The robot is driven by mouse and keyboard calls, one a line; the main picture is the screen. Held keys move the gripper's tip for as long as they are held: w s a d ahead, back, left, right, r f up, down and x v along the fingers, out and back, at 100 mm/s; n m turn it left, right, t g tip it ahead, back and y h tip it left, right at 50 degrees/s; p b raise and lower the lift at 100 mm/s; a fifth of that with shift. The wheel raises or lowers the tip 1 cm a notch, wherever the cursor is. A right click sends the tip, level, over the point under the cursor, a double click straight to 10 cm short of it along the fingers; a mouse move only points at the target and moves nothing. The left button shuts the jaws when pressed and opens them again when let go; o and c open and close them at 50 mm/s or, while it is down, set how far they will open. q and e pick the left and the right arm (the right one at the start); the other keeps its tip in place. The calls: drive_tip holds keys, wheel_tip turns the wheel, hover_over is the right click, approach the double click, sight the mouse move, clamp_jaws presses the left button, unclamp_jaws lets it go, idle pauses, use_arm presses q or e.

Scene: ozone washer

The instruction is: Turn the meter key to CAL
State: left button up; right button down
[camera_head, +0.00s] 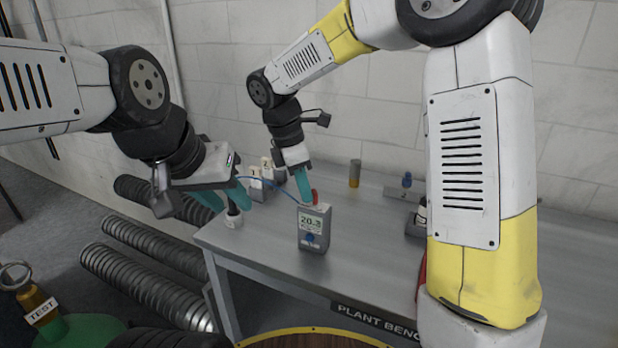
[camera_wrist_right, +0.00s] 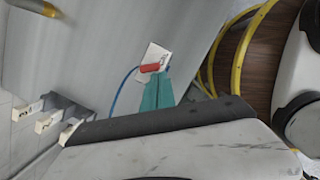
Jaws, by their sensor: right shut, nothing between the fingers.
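The grey handheld meter (camera_head: 313,241) stands upright on the bench, its screen reading about 20 with an unclear last digit. A red key (camera_head: 315,196) sticks up from its top and also shows in the right wrist view (camera_wrist_right: 150,67). My right gripper (camera_head: 307,200) is shut and empty, its teal fingertips right beside the key; I cannot tell whether they touch it. In the right wrist view the fingers (camera_wrist_right: 160,80) lie together just below the key. The CAL marking is not readable. My left gripper (camera_head: 226,206) has its teal fingers apart, left of the meter near a white bottle.
The white bottle (camera_head: 233,221) with a dark top stands at the bench's left edge. A blue cable (camera_head: 277,190) runs from the meter toward the left. Numbered white blocks (camera_head: 255,188) stand behind, and an amber vial (camera_head: 354,174) farther back.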

sight(303, 208)
drive_tip(key=shift+w+d, duration=0.1)
idle(0.4)
drive_tip(key=shift+w+d, duration=0.4)
drive_tip(key=shift+d, duration=0.15)
drive_tip(key=v, duration=0.7)
drive_tip(key=s+d+r+m+t+y, duration=0.1)
drive_tip(key=s+d+m+t+y, duration=0.4)
drive_tip(key=s+d+m, duration=1.1)
drive_tip(key=s+m, duration=0.1)
drive_tip(key=m, duration=0.3)
drive_tip(key=shift+s+d+r, duration=0.2)
drive_tip(key=shift+d+r, duration=0.1)
drive_tip(key=shift+d, duration=0.1)
